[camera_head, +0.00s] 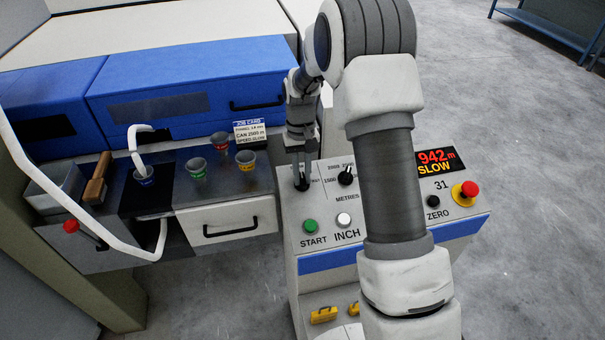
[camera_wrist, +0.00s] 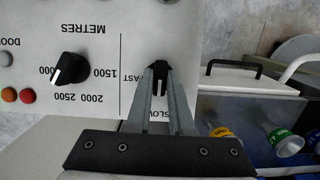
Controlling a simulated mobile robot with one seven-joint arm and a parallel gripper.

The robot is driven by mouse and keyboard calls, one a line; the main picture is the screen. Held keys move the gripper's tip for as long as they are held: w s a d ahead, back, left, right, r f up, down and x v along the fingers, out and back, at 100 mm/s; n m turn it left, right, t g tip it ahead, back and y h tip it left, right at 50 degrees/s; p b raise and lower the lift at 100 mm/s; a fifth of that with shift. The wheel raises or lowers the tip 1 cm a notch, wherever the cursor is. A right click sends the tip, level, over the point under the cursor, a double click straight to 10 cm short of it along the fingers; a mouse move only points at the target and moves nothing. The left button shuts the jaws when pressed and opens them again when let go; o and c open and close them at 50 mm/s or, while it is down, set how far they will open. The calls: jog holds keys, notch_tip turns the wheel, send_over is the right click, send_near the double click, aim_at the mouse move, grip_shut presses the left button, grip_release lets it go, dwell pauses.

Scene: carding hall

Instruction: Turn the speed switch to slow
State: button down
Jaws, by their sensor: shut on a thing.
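The speed switch (camera_wrist: 158,72) is a black knob on the grey control panel (camera_head: 376,233). In the wrist view it lies between the tips of my gripper (camera_wrist: 159,84), with FAST and SLOW lettering partly hidden beside the fingers. A pale line on the knob points down in that view, toward the SLOW lettering. In the head view my gripper (camera_head: 302,172) reaches down onto the switch from above and is shut on it. The red display (camera_head: 438,162) on the panel reads 942 m and SLOW.
The metres knob (camera_head: 346,176) stands close to the right of the switch. The green START button (camera_head: 310,226), white INCH button (camera_head: 343,219), ZERO button (camera_head: 433,201) and red stop button (camera_head: 469,188) share the panel. Several coloured cups, one yellow (camera_head: 245,160), stand to the left.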

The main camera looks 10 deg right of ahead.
dwell(0.4)
jog(key=c, duration=0.8)
grip_release()
notch_tip(320, 180, up, 17)
jog(key=w, duration=0.2)
jog(key=shift+w+r+p, duration=0.15)
jog(key=shift+w+p, duration=0.05)
jog(key=shift+p, duration=0.25)
